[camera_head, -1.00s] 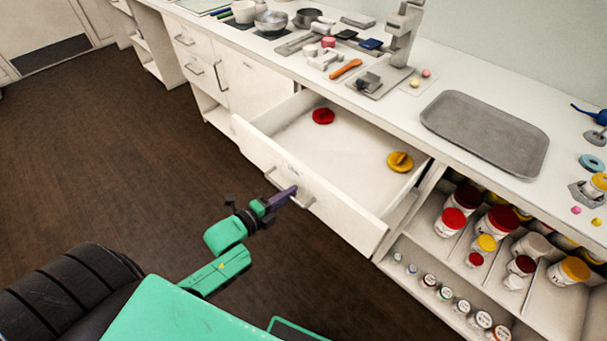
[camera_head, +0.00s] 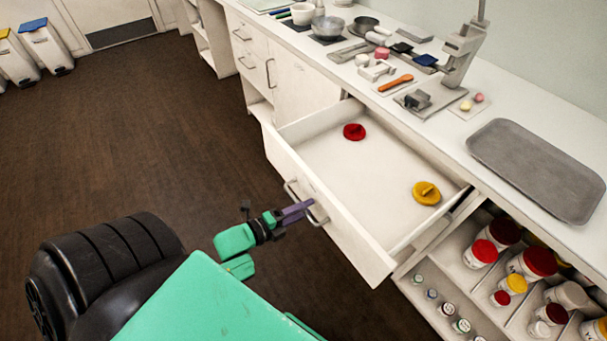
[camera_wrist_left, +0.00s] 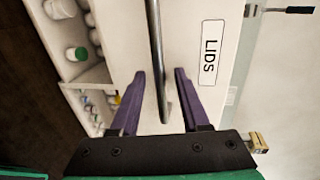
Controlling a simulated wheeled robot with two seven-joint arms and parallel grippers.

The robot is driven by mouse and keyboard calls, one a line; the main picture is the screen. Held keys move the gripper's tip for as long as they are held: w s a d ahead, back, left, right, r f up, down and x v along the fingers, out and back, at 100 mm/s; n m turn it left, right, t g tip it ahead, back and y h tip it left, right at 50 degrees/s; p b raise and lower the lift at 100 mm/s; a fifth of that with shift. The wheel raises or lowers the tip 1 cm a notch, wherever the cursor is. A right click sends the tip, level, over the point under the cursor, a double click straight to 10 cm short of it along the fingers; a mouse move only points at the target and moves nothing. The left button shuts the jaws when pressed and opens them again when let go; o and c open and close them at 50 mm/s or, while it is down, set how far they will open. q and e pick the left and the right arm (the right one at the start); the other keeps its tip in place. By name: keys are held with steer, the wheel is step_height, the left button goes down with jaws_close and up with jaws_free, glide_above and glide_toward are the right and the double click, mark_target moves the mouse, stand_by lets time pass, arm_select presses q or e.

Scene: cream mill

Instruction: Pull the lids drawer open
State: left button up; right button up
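The lids drawer (camera_head: 330,212) is a white drawer standing well out from the counter, with a red lid (camera_head: 354,131) and a yellow lid (camera_head: 426,193) inside. Its front bears a bar handle (camera_head: 318,216) and, in the left wrist view, a LIDS label (camera_wrist_left: 210,61). My left gripper (camera_head: 308,207) is at the handle. In the left wrist view its purple fingers (camera_wrist_left: 159,75) stand apart on either side of the handle bar (camera_wrist_left: 156,50), with a visible gap on both sides. My right gripper is not in view.
A grey tray (camera_head: 540,165) lies on the counter to the right. Open shelves with several jars (camera_head: 536,262) stand right of the drawer. A press (camera_head: 460,55) and small tools are on the counter. The brown floor (camera_head: 170,140) left of the drawer is clear.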

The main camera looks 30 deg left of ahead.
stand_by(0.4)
arm_select(q)
steer(key=v, duration=1.4)
steer(key=shift+s, duration=0.25)
steer(key=shift+a+f, duration=0.1)
